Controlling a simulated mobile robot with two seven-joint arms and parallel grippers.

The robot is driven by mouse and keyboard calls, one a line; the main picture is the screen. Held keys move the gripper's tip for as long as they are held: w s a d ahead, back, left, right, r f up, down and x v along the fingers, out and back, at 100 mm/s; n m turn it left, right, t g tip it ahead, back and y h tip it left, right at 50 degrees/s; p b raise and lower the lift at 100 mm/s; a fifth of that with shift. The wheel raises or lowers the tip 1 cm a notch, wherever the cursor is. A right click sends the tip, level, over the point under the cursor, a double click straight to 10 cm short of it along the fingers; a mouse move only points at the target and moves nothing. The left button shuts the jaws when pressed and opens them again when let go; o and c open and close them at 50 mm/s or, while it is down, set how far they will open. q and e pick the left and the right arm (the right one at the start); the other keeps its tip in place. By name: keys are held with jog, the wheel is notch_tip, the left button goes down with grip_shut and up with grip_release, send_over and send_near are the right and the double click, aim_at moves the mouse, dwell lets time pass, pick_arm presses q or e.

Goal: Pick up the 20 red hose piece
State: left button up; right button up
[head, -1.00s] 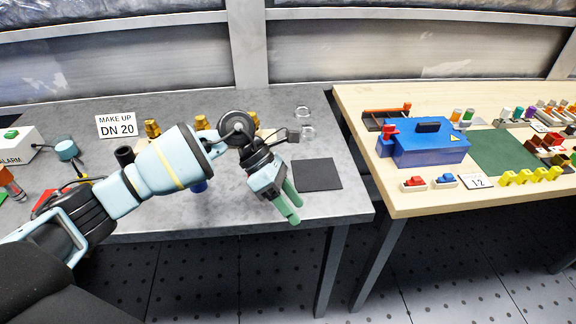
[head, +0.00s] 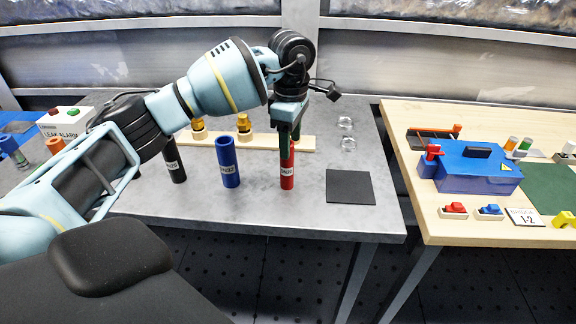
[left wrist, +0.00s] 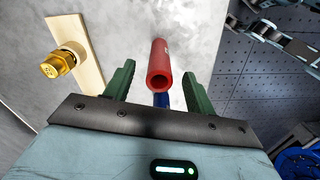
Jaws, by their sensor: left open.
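The red hose piece (head: 287,172) stands upright on the grey table, with a white label on its side. It also shows in the left wrist view (left wrist: 160,68), its open round end towards the camera. My left gripper (head: 288,142) points down over the top of the red hose piece. In the left wrist view its two green fingers (left wrist: 156,88) are open, one on each side of the hose piece with a gap to each. A blue hose piece (head: 226,162) and a black hose piece (head: 174,160) stand to the left.
A wooden strip (head: 262,141) with brass fittings lies behind the hoses. A black mat (head: 350,187) lies to the right. Small clear rings (head: 348,143) are at the back. A second table with a blue box (head: 470,168) stands across a gap.

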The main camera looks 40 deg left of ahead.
pick_arm(q)
jog(key=f, duration=0.3)
jog(key=a+f, duration=0.1)
jog(key=f, duration=0.1)
jog(key=shift+s+a+f, duration=0.1)
jog(key=shift+s+f, duration=0.1)
jog(key=shift+s, duration=0.05)
jog(key=shift+f, duration=0.5)
jog(key=c, duration=1.1)
jog(key=shift+r, duration=0.1)
jog(key=shift+r, duration=0.55)
jog(key=s+d+r, duration=0.1)
jog(key=s, duration=0.4)
jog(key=s+d+r, duration=0.1)
jog(key=s+d, duration=0.1)
jog(key=s, duration=0.3)
jog(key=s+d+r, duration=0.1)
jog(key=s+d, duration=0.1)
jog(key=s, duration=0.3)
jog(key=shift+s+d+r, duration=0.1)
jog(key=shift+r, duration=0.25)
